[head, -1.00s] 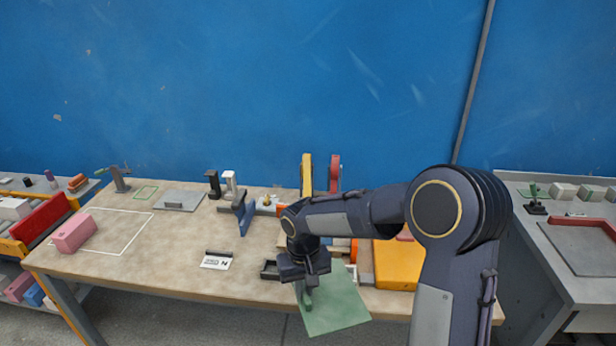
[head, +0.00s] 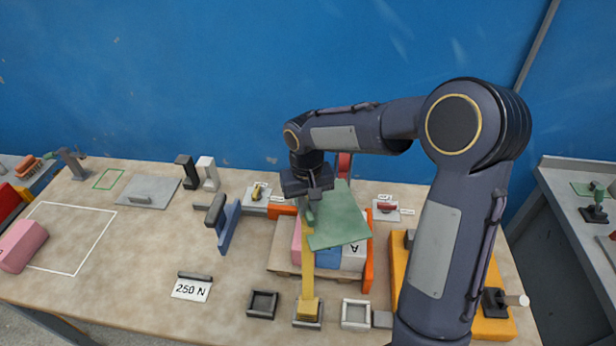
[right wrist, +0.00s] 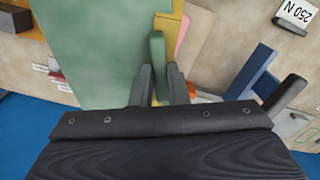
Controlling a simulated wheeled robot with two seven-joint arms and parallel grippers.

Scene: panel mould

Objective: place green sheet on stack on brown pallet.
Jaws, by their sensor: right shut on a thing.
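The green sheet (head: 338,222) is held by my right gripper (head: 311,205), which is shut on the green grip along its left edge. In the right wrist view the sheet (right wrist: 95,50) spreads to the left, and the fingers close on its green grip (right wrist: 157,58). The sheet is tilted a little and hangs above the stack, covering much of it. Whether sheet and stack touch is unclear. My left gripper is out of view.
A yellow upright (head: 308,270) stands in front of the pallet and orange stops (head: 368,262) flank it. A blue bracket (head: 229,226) stands to the left. Small dark (head: 262,303) and white (head: 356,313) trays lie in front.

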